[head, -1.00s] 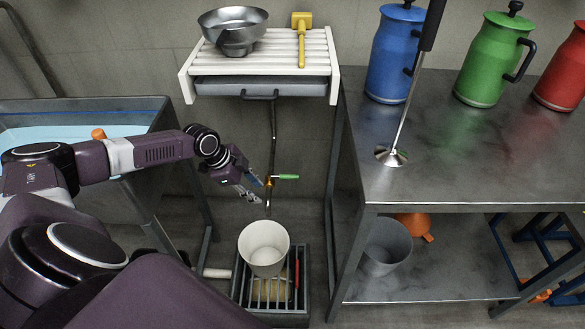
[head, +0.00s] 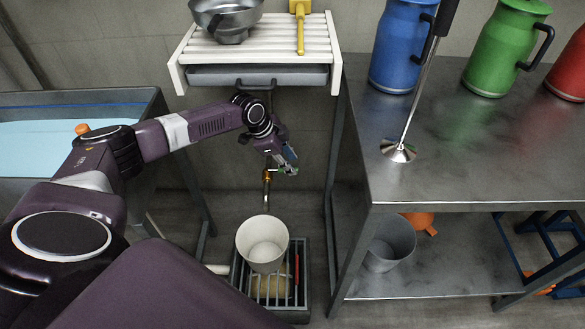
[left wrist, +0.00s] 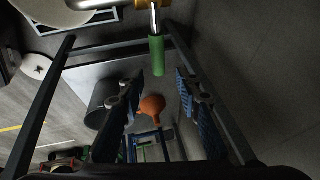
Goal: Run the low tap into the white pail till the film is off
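The white pail (head: 263,228) stands upright on the floor grate below the low tap (head: 267,177); its inside looks plain and pale. The brass tap body and spout show above the pail, but its lever is mostly hidden behind my left gripper (head: 287,163). In the left wrist view the tap's green lever (left wrist: 157,56) lies ahead, between the lines of my open fingers (left wrist: 158,84). I see no contact with it. Part of the white pail (left wrist: 55,12) shows at the top left there. No water stream is clear. My right gripper is out of view.
A white slatted shelf (head: 318,45) with a steel bowl (head: 226,18) and yellow mallet (head: 300,25) hangs above the tap. A steel table (head: 460,170) at right bears jugs, with a grey bucket (head: 390,245) below. The tank (head: 60,133) stands at left.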

